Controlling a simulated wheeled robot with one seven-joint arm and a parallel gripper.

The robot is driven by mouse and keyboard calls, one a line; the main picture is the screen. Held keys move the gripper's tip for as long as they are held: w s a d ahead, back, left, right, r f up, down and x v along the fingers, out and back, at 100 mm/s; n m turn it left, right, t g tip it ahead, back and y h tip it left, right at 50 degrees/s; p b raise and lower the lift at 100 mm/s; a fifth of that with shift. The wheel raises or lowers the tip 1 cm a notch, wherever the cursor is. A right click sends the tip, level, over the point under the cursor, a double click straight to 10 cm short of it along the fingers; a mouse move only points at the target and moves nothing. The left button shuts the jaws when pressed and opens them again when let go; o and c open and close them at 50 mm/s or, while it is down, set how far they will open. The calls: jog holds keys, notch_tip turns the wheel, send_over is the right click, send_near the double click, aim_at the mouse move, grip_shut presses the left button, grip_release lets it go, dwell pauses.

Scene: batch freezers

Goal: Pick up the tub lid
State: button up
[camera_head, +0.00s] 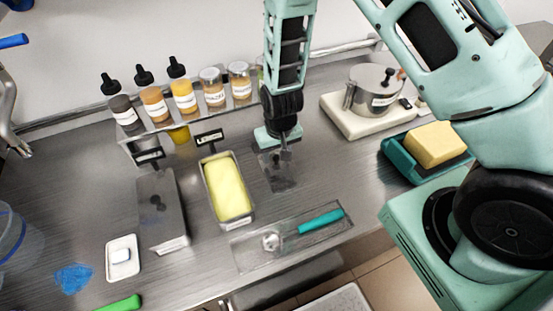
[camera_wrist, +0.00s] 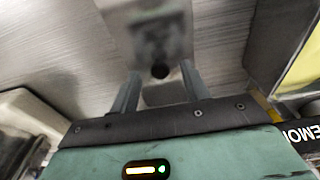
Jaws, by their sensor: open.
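A small clear-grey tub lid (camera_head: 280,183) lies on the steel counter, right of the open metal tub (camera_head: 249,215) of yellow ice cream. In the wrist view the lid (camera_wrist: 150,25) looks like a blurred grey panel with a dark round knob (camera_wrist: 160,71). My gripper (camera_head: 284,154) points down over the far part of the lid. In the wrist view my gripper (camera_wrist: 160,82) has its two fingers apart, one each side of the knob. I cannot tell whether they touch it. The lid's far edge is partly hidden by my gripper.
A covered metal tub (camera_head: 160,205) stands left of the yellow one. A rack (camera_head: 195,118) of bottles and jars is behind. A tray with a teal-handled scoop (camera_head: 320,222) lies in front. A steel pot (camera_head: 372,88) and a teal tray with a yellow sponge (camera_head: 436,144) are right.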

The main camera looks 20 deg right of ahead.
jog(key=shift+f, duration=0.45)
grip_shut()
jog(key=shift+r, duration=0.15)
